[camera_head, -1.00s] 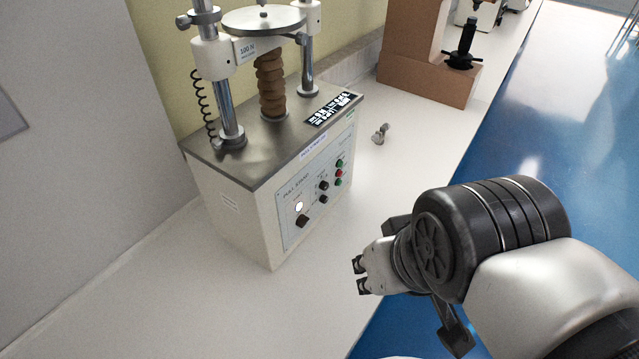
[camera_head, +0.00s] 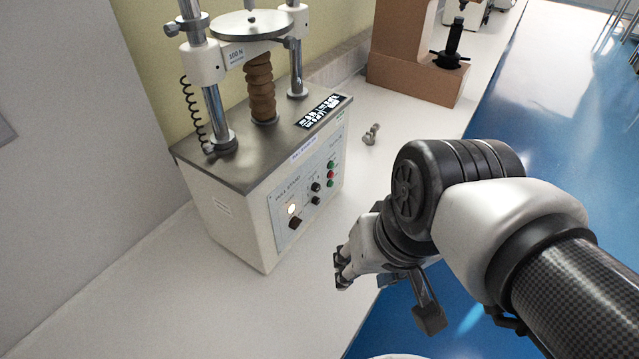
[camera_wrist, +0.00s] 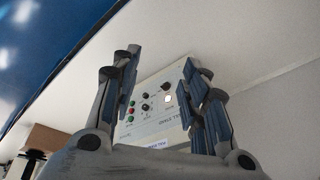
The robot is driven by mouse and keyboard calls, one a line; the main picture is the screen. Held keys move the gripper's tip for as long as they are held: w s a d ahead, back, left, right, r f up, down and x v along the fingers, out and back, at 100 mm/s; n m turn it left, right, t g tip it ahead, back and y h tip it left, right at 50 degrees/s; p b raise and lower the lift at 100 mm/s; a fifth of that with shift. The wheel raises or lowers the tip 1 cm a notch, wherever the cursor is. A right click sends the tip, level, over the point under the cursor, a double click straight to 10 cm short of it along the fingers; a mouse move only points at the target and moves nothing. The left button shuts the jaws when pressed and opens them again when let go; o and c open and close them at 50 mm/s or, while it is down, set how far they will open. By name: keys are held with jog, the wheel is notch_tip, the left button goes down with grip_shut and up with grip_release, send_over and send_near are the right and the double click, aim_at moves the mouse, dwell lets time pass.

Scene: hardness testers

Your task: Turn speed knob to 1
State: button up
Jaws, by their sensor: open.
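The pull stand machine (camera_head: 235,205) is a beige box with a metal top on the bench. Its front panel (camera_head: 307,190) carries a large black knob (camera_head: 295,223) at the lower left and two small black knobs, the upper one (camera_head: 316,187) above the lower one (camera_head: 315,201). The labels are too small to tell which knob is speed or its setting. The panel also shows in the wrist view (camera_wrist: 155,125), between my fingers, with the large knob (camera_wrist: 167,87) there. My gripper (camera_head: 340,269) is open and empty, in front of the panel's right side, apart from the knobs.
A white lamp (camera_head: 292,209) glows above the large knob. Green and red buttons (camera_head: 331,175) line the panel's right side. A small metal part (camera_head: 371,134) lies on the bench, and a brown block (camera_head: 412,75) stands behind. Bench space left of the machine is clear.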

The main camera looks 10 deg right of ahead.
jog(key=w+d+f+m+g+y+p, duration=0.1)
jog(key=w+f+m+y+p, duration=0.2)
jog(key=w+m+y, duration=0.4)
jog(key=w+f+m+g+y+p, duration=0.1)
jog(key=w+f+m+y+p, duration=0.25)
jog(key=w+m, duration=0.65)
jog(key=m+t+p, duration=0.4)
jog(key=m+t, duration=0.8)
jog(key=m, duration=0.5)
send_near(318, 189)
jog(key=shift+y, duration=0.45)
jog(key=x, duration=0.5)
jog(key=b+x, duration=0.1)
jog(key=x, duration=0.2)
jog(key=shift+w+f, duration=0.35)
jog(key=shift+f, duration=0.05)
grip_shut()
